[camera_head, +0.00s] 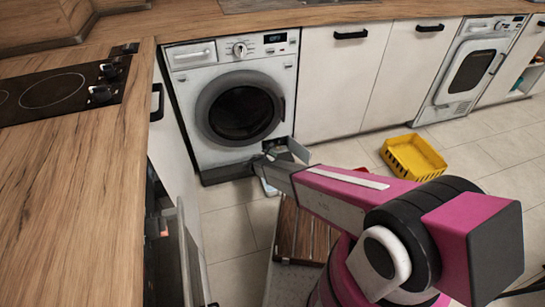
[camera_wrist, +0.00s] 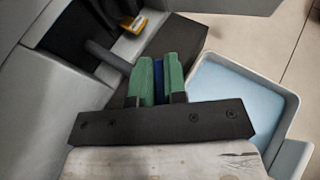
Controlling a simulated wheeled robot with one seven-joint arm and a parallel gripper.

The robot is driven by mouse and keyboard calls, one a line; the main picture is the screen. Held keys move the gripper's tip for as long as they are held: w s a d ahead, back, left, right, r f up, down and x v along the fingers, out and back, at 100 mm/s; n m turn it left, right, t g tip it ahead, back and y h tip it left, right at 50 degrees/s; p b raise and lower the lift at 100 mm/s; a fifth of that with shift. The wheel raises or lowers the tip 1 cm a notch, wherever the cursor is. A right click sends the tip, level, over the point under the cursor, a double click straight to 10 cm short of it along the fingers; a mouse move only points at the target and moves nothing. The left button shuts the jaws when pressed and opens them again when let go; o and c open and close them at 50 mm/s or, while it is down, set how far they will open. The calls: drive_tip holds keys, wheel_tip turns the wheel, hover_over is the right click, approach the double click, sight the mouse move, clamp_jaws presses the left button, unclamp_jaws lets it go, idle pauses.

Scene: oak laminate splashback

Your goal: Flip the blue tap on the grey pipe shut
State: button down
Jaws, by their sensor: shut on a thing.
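In the wrist view my gripper (camera_wrist: 160,75) has green finger pads closed on the blue tap (camera_wrist: 159,78), which shows as a narrow blue strip between them. The grey pipe (camera_wrist: 106,56) runs from the dark opening at the upper left toward the fingers. The fingers hide most of the tap, so its exact angle is unclear. In the head view my gripper (camera_head: 279,157) is at the lower right corner of the white washing machine (camera_head: 193,112), and the tap and pipe are too small or hidden to make out there.
A shallow tray (camera_wrist: 238,96) with a light blue inside is beside the gripper, low by the machine. A small open flap (camera_head: 298,150) stands at the machine's corner. A yellow crate (camera_head: 413,158) lies on the tiled floor. The oak worktop (camera_head: 75,190) is at left.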

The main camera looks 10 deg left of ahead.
drive_tip(key=shift+a+f+m+g, duration=0.1)
drive_tip(key=shift+f+m+g, duration=0.15)
drive_tip(key=shift+m+g, duration=0.05)
drive_tip(key=m+g+h, duration=0.1)
drive_tip(key=m+h, duration=0.1)
drive_tip(key=h, duration=0.1)
drive_tip(key=shift+w+a+m+g, duration=0.1)
drive_tip(key=shift+w+m+g, duration=0.05)
drive_tip(key=shift+m+g, duration=0.2)
drive_tip(key=shift+m+g+h, duration=1.4)
drive_tip(key=shift+m+g, duration=0.65)
drive_tip(key=c, duration=1.2)
unclamp_jaws()
drive_tip(key=shift+o, duration=0.2)
drive_tip(key=shift+r, duration=0.2)
